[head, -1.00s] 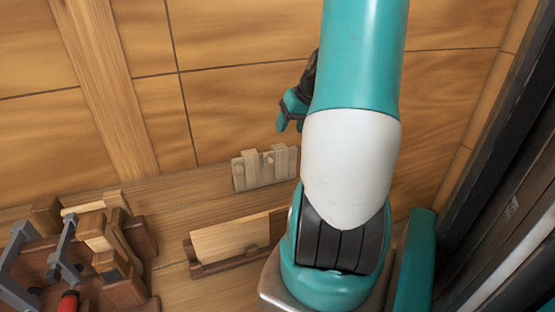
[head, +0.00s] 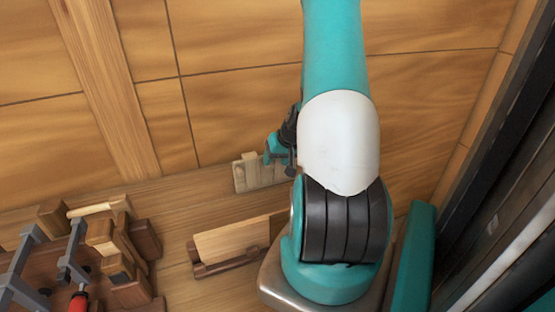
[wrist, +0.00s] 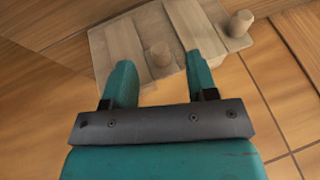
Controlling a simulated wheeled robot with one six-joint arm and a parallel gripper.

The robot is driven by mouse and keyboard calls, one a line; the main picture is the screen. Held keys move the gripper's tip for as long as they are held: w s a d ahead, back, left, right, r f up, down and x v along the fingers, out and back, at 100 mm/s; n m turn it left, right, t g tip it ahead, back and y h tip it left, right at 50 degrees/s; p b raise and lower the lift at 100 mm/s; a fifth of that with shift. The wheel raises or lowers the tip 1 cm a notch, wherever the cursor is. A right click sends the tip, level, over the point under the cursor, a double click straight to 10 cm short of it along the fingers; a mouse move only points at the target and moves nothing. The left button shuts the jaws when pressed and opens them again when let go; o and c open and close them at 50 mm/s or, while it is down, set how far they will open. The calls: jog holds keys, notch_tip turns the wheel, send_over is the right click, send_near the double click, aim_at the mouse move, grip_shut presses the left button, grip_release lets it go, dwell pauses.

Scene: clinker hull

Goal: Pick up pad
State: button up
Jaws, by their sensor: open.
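A pale wooden board with flat slats (head: 249,172) stands low against the plank wall in the head view. In the wrist view, one flat slat (wrist: 126,45) lies by the left finger and another slat (wrist: 192,25) lies beyond the right finger. I cannot tell for sure which piece is the pad. My gripper (wrist: 158,66) is open, with its teal fingers over the board and nothing held. It also shows in the head view (head: 279,150), partly hidden by my arm, which covers the board's right part.
A second peg (wrist: 238,22) stands on the board's right in the wrist view. A brown holder (head: 222,267) with a light wooden plate (head: 230,242) lies in front of the board. Clamps (head: 72,250) and wooden blocks (head: 118,240) crowd the lower left. A rib (head: 105,80) runs up the wall.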

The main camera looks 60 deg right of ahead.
aim_at(273, 164)
jog(key=shift+p+x, duration=0.6)
jog(key=shift+x, duration=1.25)
jog(key=shift+d, duration=0.1)
jog(key=shift+c, duration=0.4)
grip_shut()
jog(key=shift+s+r+b, duration=0.1)
jog(key=shift+r+b, duration=0.05)
jog(key=shift+b, duration=0.2)
